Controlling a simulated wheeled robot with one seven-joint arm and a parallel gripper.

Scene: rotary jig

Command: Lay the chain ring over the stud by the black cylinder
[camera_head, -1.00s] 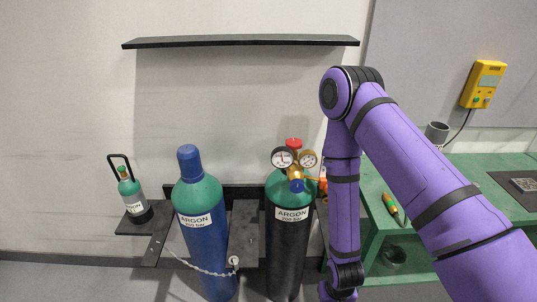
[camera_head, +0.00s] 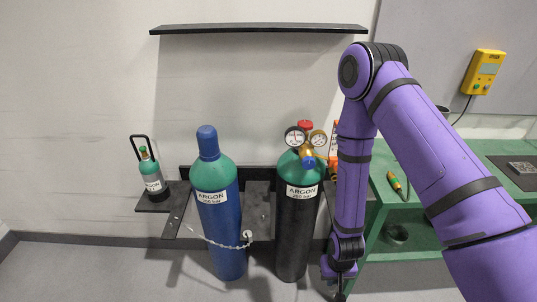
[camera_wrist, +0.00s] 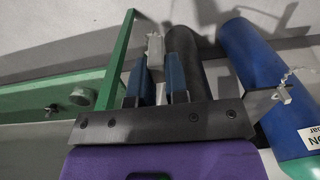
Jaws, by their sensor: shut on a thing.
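The chain (camera_head: 205,238) runs from a left bracket across the front of the blue cylinder (camera_head: 218,215). Its pale end piece, apparently the ring (camera_head: 247,234), sits by the plate between the two cylinders. The black cylinder (camera_head: 292,235) stands right of it, with gauges on top. The chain (camera_wrist: 291,74) also shows at right in the wrist view. The stud by the black cylinder cannot be made out. In the head view the fingers are cut off below.
A small argon bottle (camera_head: 152,176) stands on a dark shelf at left. A dark wall shelf (camera_head: 258,29) hangs above. Open floor lies in front of the cylinders.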

